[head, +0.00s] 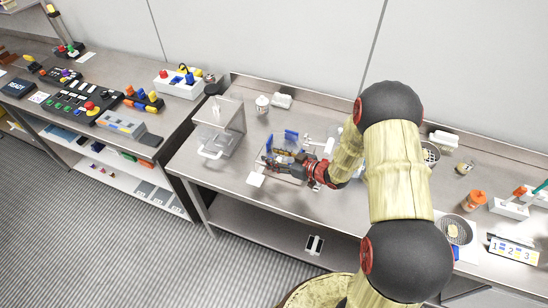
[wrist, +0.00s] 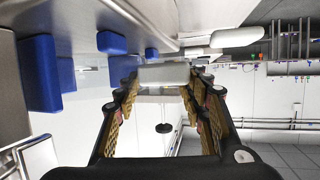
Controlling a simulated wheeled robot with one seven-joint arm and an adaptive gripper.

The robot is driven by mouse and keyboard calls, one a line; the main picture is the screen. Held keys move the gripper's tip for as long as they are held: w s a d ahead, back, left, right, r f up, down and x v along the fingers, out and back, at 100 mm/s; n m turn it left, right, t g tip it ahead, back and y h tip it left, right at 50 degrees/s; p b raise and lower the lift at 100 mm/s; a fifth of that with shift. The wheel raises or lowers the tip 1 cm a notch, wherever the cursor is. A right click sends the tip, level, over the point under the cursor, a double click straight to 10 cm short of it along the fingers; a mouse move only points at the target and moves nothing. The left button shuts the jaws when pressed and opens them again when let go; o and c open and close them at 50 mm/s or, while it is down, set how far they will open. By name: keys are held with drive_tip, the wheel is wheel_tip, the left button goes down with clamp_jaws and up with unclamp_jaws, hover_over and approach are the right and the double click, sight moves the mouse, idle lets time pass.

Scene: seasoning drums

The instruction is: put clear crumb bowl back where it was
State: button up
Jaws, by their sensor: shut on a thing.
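My gripper (head: 268,156) is low over the middle table, pointing left. In the wrist view its two fingers (wrist: 164,78) are closed on a pale, see-through piece (wrist: 164,73), which seems to be part of the clear crumb bowl. The bowl's full outline is too faint to make out in the head view.
Blue blocks (head: 291,135) stand just behind my gripper and show in the wrist view (wrist: 40,73). A white card (head: 255,180) lies in front. A small white jar (head: 262,104) stands at the back. An orange-topped jar (head: 474,200) and a round dish (head: 453,231) are far right.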

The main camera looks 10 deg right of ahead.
drive_tip(key=shift+f+b, duration=0.4)
drive_tip(key=shift+f, duration=0.15)
drive_tip(key=shift+f, duration=0.1)
drive_tip(key=o, duration=1.3)
drive_tip(key=shift+c, duration=0.2)
drive_tip(key=shift+r+p, duration=0.4)
drive_tip(key=shift+r, duration=0.25)
drive_tip(key=p+v, duration=0.1)
drive_tip(key=v, duration=1.1)
drive_tip(key=shift+f, duration=0.15)
